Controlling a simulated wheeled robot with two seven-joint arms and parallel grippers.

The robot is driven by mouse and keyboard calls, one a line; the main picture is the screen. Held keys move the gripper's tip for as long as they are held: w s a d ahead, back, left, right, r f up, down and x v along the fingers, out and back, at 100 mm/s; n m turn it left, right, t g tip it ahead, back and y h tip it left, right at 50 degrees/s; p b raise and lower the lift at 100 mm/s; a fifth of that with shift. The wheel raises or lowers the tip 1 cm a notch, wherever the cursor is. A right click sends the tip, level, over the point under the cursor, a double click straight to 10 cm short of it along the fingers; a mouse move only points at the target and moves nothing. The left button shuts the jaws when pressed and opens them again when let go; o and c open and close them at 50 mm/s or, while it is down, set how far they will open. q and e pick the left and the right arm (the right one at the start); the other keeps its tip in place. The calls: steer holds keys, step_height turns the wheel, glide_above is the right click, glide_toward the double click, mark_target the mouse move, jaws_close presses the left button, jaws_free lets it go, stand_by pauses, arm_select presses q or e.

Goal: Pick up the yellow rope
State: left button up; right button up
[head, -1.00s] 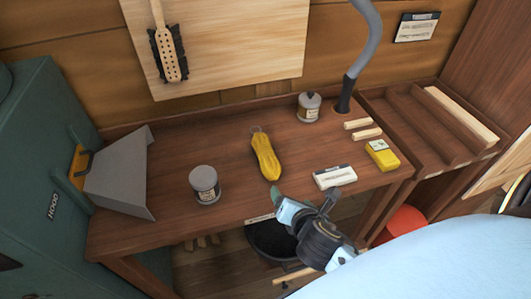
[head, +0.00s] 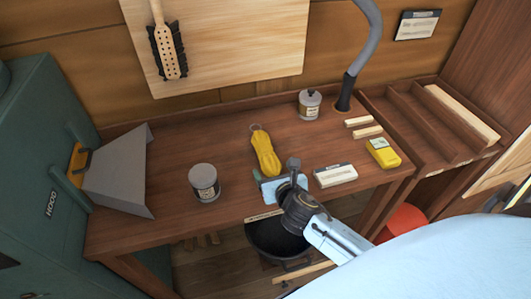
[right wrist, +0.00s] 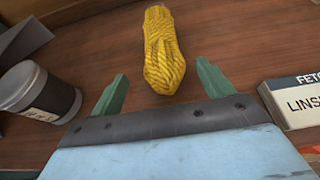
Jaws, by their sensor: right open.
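The yellow rope (head: 264,153) is a bundled hank with a small loop at its far end. It lies on the brown wooden bench (head: 225,222). My right gripper (head: 262,178) is at the near end of the rope in the head view. In the right wrist view the rope (right wrist: 161,50) lies ahead of the two green fingertips (right wrist: 160,80), with its near end about between them. The fingers are spread apart and empty. My left gripper is not in view.
A grey tin (head: 204,182) stands left of the rope, and a white labelled box (head: 335,175) lies to the right. A lidded tin (head: 309,104), wooden sticks (head: 366,131) and a yellow device (head: 383,153) are further right. A black bucket (head: 275,240) stands below the bench's front edge.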

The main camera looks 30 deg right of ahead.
mark_target(271, 164)
steer(key=x, duration=0.4)
steer(key=shift+w+d+f+b, duration=0.1)
steer(key=shift+w+d+b, duration=0.15)
steer(key=shift+d+b, duration=0.05)
steer(key=c, duration=1.2)
